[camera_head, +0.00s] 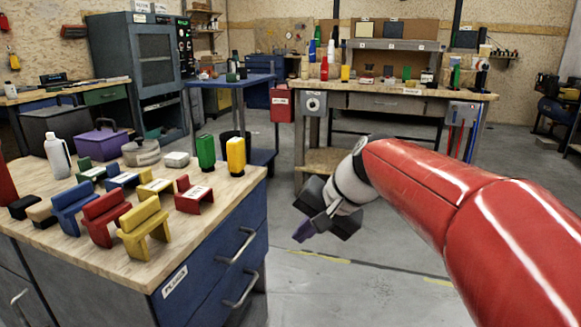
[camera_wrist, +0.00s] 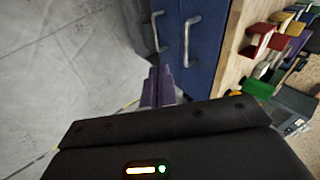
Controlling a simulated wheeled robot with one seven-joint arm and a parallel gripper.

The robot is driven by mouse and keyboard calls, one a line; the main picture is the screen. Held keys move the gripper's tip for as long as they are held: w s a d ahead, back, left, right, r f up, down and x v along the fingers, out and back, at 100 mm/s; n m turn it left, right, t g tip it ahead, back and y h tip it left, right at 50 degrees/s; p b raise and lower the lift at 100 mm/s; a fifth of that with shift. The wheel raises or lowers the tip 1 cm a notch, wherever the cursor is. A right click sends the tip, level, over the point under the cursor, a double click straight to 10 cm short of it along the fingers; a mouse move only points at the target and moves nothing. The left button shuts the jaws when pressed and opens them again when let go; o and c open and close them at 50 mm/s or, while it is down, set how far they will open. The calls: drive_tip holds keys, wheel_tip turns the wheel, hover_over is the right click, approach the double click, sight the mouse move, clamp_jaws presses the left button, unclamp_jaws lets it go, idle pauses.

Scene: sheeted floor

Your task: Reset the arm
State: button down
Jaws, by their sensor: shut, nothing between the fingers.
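My gripper (camera_head: 304,231) hangs at the end of my red arm, right of the near workbench in the head view. It is over the open floor, apart from the bench. In the wrist view the purple fingers of my gripper (camera_wrist: 159,86) are together and hold nothing. The bench's blue drawer front (camera_wrist: 203,45) with metal handles shows beyond them.
The near workbench (camera_head: 140,268) carries several small coloured benches, a green (camera_head: 206,152) and a yellow (camera_head: 236,156) container, a grey bottle (camera_head: 57,156) and a purple toolbox (camera_head: 102,140). A long workbench (camera_head: 390,89) stands behind. Grey floor (camera_head: 370,290) is clear between.

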drive_tip(key=s+d+f+n+t+h, duration=0.1)
drive_tip(key=s+d+f+h, duration=0.2)
drive_tip(key=s+d, duration=0.4)
drive_tip(key=s+d+f+n+t+h+p, duration=0.1)
drive_tip(key=s+d+f+h, duration=0.2)
drive_tip(key=s, duration=0.9)
drive_tip(key=d+f, duration=0.1)
drive_tip(key=d, duration=0.2)
drive_tip(key=shift+s+d+f+n+p, duration=0.25)
drive_tip(key=shift+d+f+n+p, duration=0.05)
drive_tip(key=shift+d+n, duration=0.1)
drive_tip(key=shift+a, duration=0.1)
